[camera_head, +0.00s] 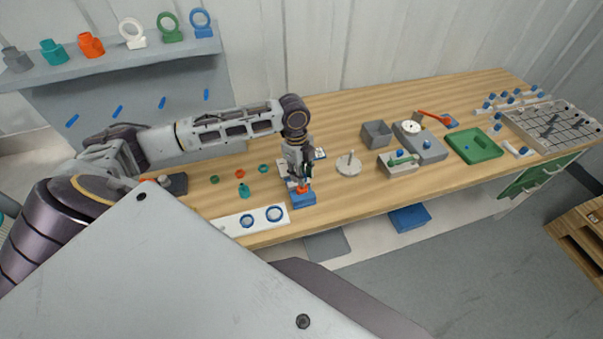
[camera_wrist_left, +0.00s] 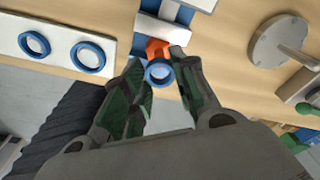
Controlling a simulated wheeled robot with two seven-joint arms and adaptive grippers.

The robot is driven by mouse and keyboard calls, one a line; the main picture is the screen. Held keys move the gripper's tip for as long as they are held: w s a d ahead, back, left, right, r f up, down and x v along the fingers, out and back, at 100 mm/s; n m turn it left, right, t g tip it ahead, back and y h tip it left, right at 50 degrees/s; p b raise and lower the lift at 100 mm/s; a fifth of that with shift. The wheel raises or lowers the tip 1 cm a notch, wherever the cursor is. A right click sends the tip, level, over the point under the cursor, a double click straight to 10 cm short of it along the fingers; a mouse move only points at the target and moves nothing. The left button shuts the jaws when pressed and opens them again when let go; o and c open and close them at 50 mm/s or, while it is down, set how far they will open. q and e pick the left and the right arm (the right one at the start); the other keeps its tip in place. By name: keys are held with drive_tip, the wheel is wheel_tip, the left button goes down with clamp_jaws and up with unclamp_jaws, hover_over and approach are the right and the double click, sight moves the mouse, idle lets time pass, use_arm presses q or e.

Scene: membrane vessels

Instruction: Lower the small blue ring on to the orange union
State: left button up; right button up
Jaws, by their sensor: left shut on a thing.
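My left gripper (camera_head: 301,182) is over the front part of the bench. In the left wrist view its two green-padded fingers (camera_wrist_left: 158,68) are shut on the small blue ring (camera_wrist_left: 159,74). The orange union (camera_wrist_left: 156,48) shows just beyond the ring, which overlaps its near edge in that view. I cannot tell whether ring and union touch. In the head view the orange union (camera_head: 303,188) shows below the fingertips, above a blue block (camera_head: 303,199). The ring is too small and covered to make out there. My right gripper is not in view.
A white board (camera_head: 230,226) with two larger blue rings (camera_head: 274,214) lies left of the gripper. A round grey disc (camera_head: 348,165) with an upright post stands to the right. Small orange and teal parts (camera_head: 243,190) lie behind left. Trays and a green plate (camera_head: 474,143) are farther right.

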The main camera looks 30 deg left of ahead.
use_arm(q)
drive_tip(key=shift+f, duration=2.1)
drive_tip(key=o, duration=0.8)
drive_tip(key=shift+w+a+r, duration=0.1)
drive_tip(key=shift+a+r, duration=0.15)
drive_tip(key=shift+r, duration=1.7)
drive_tip(key=shift+s+a+r, duration=0.1)
drive_tip(key=shift+a+r, duration=0.1)
drive_tip(key=shift+r, duration=1.8)
drive_tip(key=shift+w+a+r, duration=0.1)
drive_tip(key=shift+a+r, duration=0.15)
drive_tip(key=shift+r, duration=1.7)
drive_tip(key=shift+f, duration=0.1)
